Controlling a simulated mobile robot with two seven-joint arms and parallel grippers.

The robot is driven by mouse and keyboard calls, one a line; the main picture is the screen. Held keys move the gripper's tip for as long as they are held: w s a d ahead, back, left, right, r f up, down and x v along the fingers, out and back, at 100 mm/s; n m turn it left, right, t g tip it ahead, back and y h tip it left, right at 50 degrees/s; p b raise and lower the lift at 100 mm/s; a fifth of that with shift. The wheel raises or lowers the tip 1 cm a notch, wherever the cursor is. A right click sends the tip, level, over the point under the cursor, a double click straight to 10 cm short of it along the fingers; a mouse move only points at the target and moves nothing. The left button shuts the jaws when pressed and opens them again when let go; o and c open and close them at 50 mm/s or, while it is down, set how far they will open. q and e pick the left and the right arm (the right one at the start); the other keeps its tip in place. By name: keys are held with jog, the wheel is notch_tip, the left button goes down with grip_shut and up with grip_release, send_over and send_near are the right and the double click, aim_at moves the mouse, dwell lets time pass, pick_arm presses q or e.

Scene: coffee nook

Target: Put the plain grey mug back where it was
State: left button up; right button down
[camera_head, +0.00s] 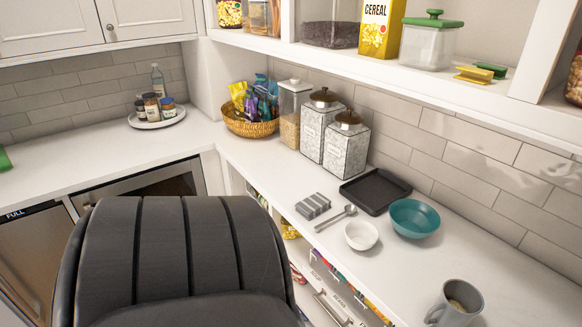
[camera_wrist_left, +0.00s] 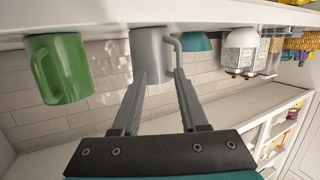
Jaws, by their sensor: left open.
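The plain grey mug (camera_head: 455,300) stands upright on the counter at the lower right of the head view, with something brownish showing inside. The left wrist view, which is upside down, shows the grey mug (camera_wrist_left: 152,52) straight ahead, its handle to the right. My left gripper (camera_wrist_left: 162,76) is open and points at the mug. Its fingertips overlap the mug's sides in the picture; I cannot tell whether they touch it. A green mug (camera_wrist_left: 62,68) stands left of the grey one in the wrist view. My right gripper is in neither view.
On the counter are a teal bowl (camera_head: 415,217), a white bowl (camera_head: 361,236), a spoon (camera_head: 336,218), a black tray (camera_head: 375,191) and patterned canisters (camera_head: 346,147). A shelf (camera_head: 390,75) hangs above. Counter between teal bowl and grey mug is clear.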

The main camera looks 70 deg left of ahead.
pick_arm(q)
jog(key=s+d+f+m+h, duration=0.2)
jog(key=s+f+m+h, duration=0.15)
jog(key=f, duration=0.35)
jog(key=s+d+f+m+h, duration=0.2)
jog(key=f+m+h, duration=0.15)
jog(key=f, duration=0.35)
jog(key=s+d+f+m+h, duration=0.2)
jog(key=d+f+h, duration=0.15)
jog(key=f, duration=0.35)
jog(key=s+a+f+g, duration=0.3)
jog(key=s+f, duration=0.1)
jog(key=s, duration=0.4)
jog(key=s+a+f+g, duration=0.3)
jog(key=s+f+g, duration=0.1)
jog(key=s, duration=0.5)
jog(key=s+a+f+m+g, duration=0.1)
jog(key=s+a+f+g, duration=0.2)
jog(key=s+f, duration=0.3)
jog(key=s+g+y, duration=0.1)
jog(key=s, duration=0.2)
jog(key=shift+f, duration=0.15)
jog(key=shift+s, duration=0.1)
